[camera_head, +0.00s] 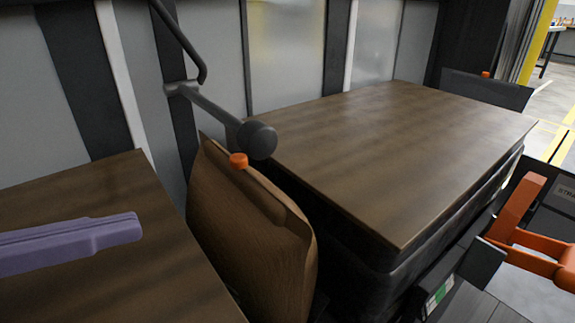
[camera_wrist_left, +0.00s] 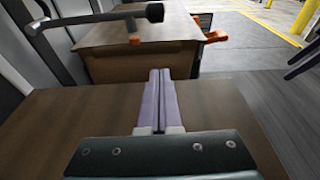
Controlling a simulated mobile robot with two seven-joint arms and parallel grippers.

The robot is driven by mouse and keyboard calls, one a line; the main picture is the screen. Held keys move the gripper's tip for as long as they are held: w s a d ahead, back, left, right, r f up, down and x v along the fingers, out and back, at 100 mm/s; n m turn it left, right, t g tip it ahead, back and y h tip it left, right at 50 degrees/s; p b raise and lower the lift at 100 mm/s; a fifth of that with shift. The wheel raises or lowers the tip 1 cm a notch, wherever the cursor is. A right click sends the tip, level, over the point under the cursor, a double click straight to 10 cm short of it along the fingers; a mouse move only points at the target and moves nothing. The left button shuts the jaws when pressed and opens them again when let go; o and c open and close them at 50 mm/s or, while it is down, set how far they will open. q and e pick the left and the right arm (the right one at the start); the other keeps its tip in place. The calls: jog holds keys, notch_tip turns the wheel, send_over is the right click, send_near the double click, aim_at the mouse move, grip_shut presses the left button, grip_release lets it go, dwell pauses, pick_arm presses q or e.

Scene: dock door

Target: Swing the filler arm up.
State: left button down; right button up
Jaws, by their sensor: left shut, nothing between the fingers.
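A dark grey arm-like bar (camera_head: 212,108) slopes down from a wall bracket to a round end knob (camera_head: 258,140); I take it as the filler arm. It also shows at the upper left in the left wrist view (camera_wrist_left: 90,17). My purple left gripper (camera_head: 138,228) is shut and empty over the near-left top, left of the panel and apart from the bar. Its closed fingers show in the left wrist view (camera_wrist_left: 160,75). My right gripper is out of view.
The near-left wooden top (camera_head: 100,180) lies below my left gripper. A larger wooden top (camera_head: 390,150) stands beyond the panel. An orange handle (camera_head: 520,235) stands out at the right. Grey wall panels (camera_head: 285,50) close off the back.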

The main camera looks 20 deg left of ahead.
aim_at(250, 199)
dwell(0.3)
pick_arm(q)
jog(key=shift+d, duration=0.1)
jog(key=p+x, duration=0.1)
jog(key=x, duration=0.9)
jog(key=shift+w+d, duration=0.1)
jog(key=r+p, duration=0.2)
jog(key=w+r+p, duration=0.1)
jog(key=shift+w+d+r, duration=0.1)
jog(key=shift+d+r, duration=0.15)
jog(key=shift+d, duration=0.15)
